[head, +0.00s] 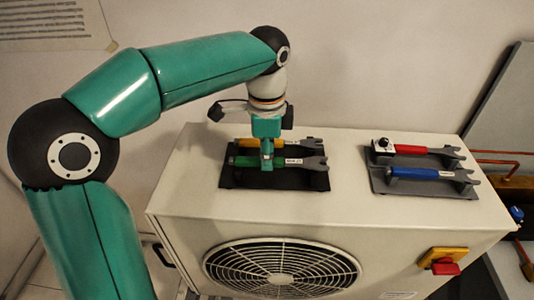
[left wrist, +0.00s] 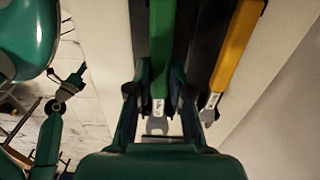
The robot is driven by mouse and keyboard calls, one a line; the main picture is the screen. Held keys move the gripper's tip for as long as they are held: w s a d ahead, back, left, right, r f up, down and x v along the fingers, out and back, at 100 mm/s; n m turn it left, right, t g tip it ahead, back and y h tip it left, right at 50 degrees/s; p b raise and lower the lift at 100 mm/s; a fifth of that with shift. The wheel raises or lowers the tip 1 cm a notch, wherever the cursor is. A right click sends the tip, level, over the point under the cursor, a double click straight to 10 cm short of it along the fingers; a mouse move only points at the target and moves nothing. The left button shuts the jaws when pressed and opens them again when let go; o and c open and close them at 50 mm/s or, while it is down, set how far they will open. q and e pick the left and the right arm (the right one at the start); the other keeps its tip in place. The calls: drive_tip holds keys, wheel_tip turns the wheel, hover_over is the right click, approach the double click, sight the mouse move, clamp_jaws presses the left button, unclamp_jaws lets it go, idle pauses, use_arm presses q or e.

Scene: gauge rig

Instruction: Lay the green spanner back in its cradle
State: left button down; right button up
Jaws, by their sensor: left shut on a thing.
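The green spanner (head: 243,161) lies lengthwise over the black cradle (head: 275,181) on top of the white unit. My left gripper (head: 267,158) points down and is shut on the green spanner. In the left wrist view the green handle (left wrist: 163,45) runs between the left gripper's fingers (left wrist: 160,88), with its grey open jaw just past them. I cannot tell whether the spanner rests in the cradle or hangs slightly above it. My right gripper is out of the head view; a green arm at the wrist view's left is too small to read.
A yellow spanner (head: 284,143) lies parallel, just behind the green one. The unit's top between the cradles is clear.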

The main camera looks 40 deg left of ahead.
use_arm(q)
drive_tip(key=shift+f+b, duration=0.45)
drive_tip(key=shift+f, duration=0.25)
idle(0.6)
drive_tip(key=c, duration=1)
unclamp_jaws()
drive_tip(key=shift+r, duration=5.95)
